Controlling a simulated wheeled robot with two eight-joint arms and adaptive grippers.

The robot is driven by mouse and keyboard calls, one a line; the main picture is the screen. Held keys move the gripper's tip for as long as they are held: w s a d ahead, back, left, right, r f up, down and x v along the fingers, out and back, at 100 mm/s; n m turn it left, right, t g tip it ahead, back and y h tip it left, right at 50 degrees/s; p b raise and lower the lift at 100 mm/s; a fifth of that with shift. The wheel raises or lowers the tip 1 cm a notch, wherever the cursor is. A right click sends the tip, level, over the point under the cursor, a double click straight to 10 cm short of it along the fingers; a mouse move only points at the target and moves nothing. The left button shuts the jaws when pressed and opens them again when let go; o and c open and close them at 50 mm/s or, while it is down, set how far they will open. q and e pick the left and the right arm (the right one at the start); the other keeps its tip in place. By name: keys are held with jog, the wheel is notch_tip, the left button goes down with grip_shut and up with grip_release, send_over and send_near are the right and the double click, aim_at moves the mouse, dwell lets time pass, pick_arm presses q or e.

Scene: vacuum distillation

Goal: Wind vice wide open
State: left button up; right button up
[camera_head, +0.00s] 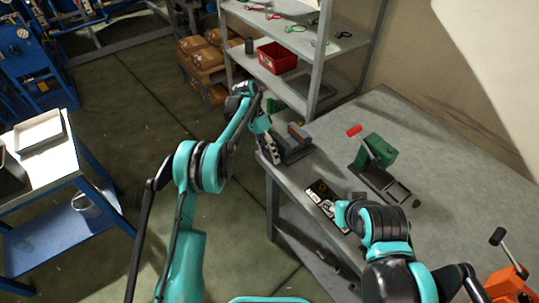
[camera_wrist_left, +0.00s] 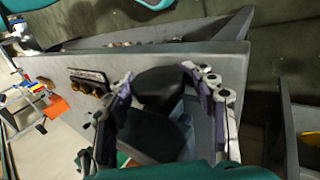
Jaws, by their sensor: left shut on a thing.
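The vice (camera_head: 294,148) is a dark grey block with a brownish top piece, at the far left corner of the grey workbench. My left gripper (camera_head: 268,150) is at its left end, beyond the bench edge. In the left wrist view, my left gripper (camera_wrist_left: 170,98) has its fingers on both sides of a dark rounded handle (camera_wrist_left: 160,85) at the vice's end and is shut on it. The vice jaws are mostly hidden there, so their gap cannot be told. My right arm is over the front of the bench; its fingers are not clear.
A black panel with small fittings (camera_head: 318,190) lies near the bench's front edge, close to my right wrist. A green device with a red-handled lever (camera_head: 378,150) stands behind it. An orange tool (camera_head: 508,285) is at right. A shelf with a red bin (camera_head: 278,57) stands behind.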

pick_arm(q)
jog(key=o, duration=0.8)
jog(key=shift+s+d+f, duration=0.1)
jog(key=shift+s+d, duration=0.05)
jog(key=shift+d, duration=0.1)
jog(key=shift+o, duration=1.1)
jog(key=shift+s, duration=0.1)
jog(key=shift+w, duration=0.2)
jog(key=v, duration=0.8)
